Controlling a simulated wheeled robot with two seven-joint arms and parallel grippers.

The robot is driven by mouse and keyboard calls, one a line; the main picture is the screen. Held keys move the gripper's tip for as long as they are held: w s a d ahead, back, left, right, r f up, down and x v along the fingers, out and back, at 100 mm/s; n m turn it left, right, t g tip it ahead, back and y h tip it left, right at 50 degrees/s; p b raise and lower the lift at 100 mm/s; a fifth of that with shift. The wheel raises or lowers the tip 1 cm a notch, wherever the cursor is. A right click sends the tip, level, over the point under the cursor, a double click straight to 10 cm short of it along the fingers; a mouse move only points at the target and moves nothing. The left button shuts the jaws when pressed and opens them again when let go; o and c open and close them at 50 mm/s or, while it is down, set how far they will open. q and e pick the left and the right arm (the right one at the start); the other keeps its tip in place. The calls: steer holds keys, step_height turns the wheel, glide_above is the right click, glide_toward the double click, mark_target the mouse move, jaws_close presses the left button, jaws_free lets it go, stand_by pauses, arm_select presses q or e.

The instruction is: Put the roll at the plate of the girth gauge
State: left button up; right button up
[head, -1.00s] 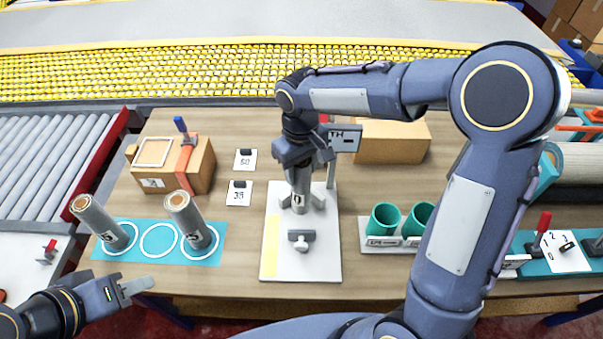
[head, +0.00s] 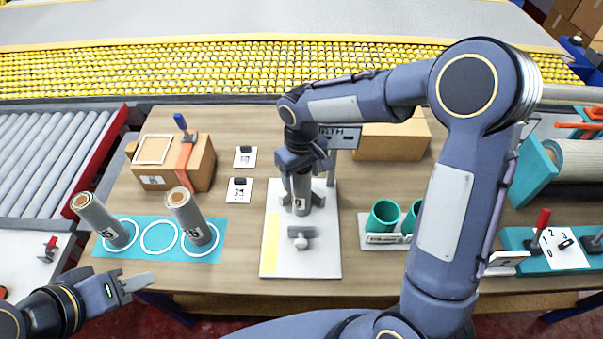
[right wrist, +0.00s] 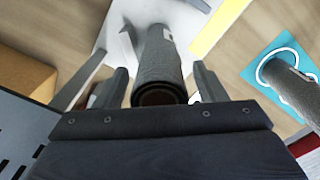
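A grey roll (head: 301,188) with a label stands on the pale plate (head: 275,262) of the girth gauge, against its grey prongs. It also shows in the right wrist view (right wrist: 160,65), with its dark end towards the camera. My right gripper (head: 300,168) is above and around the top of this roll. In the right wrist view its fingers (right wrist: 162,85) stand either side, with a visible gap at each. A grey slider (head: 301,237) sits on the plate in front of the roll. My left gripper (head: 138,284) hangs at the lower left, away from the rolls; its finger gap is unclear.
Two more grey rolls (head: 98,218) (head: 190,216) stand tilted-looking in outer rings of a teal mat (head: 142,249); the middle ring is empty. Green cups (head: 383,214) are right of the plate. Small cards (head: 239,190) and cardboard boxes (head: 392,140) lie behind.

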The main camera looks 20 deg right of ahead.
steer(key=shift+r, duration=0.4)
step_height(320, 180, up, 12)
steer(key=shift+f, duration=0.15)
steer(key=s+d+r+m+t+y, duration=0.25)
steer(key=s+d, duration=0.55)
steer(key=s, duration=0.5)
steer(key=s+f+m+t+y, duration=0.1)
steer(key=s+f+m+t, duration=0.2)
steer(key=s, duration=0.6)
steer(key=shift+a+f, duration=0.2)
steer(key=shift+f, duration=0.65)
